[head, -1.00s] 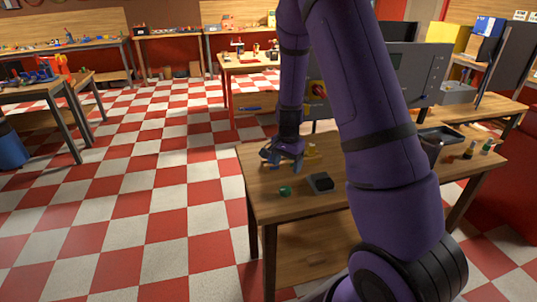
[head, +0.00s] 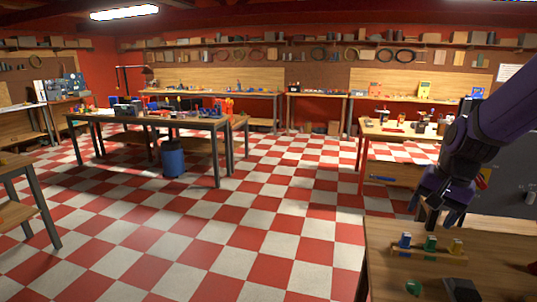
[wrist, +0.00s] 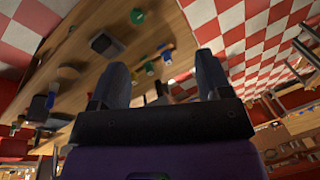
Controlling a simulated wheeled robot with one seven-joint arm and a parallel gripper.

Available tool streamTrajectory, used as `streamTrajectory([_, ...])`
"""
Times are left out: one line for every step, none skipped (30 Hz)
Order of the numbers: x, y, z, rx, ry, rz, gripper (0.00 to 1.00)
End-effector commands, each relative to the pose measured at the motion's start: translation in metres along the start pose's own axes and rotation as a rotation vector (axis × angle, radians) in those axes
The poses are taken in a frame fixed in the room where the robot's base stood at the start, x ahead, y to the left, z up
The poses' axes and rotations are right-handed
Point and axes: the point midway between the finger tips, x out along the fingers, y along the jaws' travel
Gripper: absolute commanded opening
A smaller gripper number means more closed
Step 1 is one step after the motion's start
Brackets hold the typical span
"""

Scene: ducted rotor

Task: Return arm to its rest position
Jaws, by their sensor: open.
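My purple arm reaches in from the right edge of the head view. My gripper (head: 440,212) hangs above the far left part of the near wooden table (head: 395,243), apart from the things on it. In the wrist view my gripper (wrist: 162,85) shows two dark fingers spread wide with nothing held between them. Beyond the fingertips is the table top (wrist: 130,68) with small parts on it. The arm's upper links lie mostly outside the head view.
A wooden strip (head: 428,254) with blue, green and yellow pieces stands on the near table. A green piece (head: 413,287) and a dark block (head: 461,289) lie in front. A blue barrel (head: 172,158) stands by a workbench (head: 150,119). The checkered floor (head: 270,215) is open.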

Motion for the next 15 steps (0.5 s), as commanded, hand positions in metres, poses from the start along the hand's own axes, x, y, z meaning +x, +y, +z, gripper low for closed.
streamTrajectory([-0.015, -0.001, 0.009, -0.039, 0.015, -0.013, 0.71])
streamTrajectory([-0.022, -0.001, 0.015, -0.064, 0.021, -0.018, 0.71])
streamTrajectory([-0.032, -0.001, 0.022, -0.094, 0.031, -0.025, 0.71])
streamTrajectory([-0.039, 0.0, 0.028, -0.119, 0.038, -0.03, 0.71])
streamTrajectory([-0.046, 0.0, 0.034, -0.144, 0.046, -0.033, 0.71])
streamTrajectory([-0.055, 0.001, 0.042, -0.176, 0.056, -0.038, 0.71])
streamTrajectory([-0.062, 0.002, 0.048, -0.2, 0.064, -0.041, 0.71])
streamTrajectory([-0.068, 0.003, 0.054, -0.223, 0.073, -0.044, 0.71])
streamTrajectory([-0.076, 0.005, 0.061, -0.256, 0.085, -0.047, 0.71])
streamTrajectory([-0.082, 0.006, 0.068, -0.28, 0.094, -0.048, 0.71])
streamTrajectory([-0.088, 0.008, 0.074, -0.303, 0.102, -0.049, 0.71])
streamTrajectory([-0.095, 0.01, 0.082, -0.335, 0.116, -0.051, 0.71])
streamTrajectory([-0.101, 0.012, 0.088, -0.358, 0.126, -0.051, 0.71])
streamTrajectory([-0.105, 0.015, 0.094, -0.381, 0.135, -0.049, 0.71])
streamTrajectory([-0.112, 0.017, 0.103, -0.413, 0.149, -0.049, 0.71])
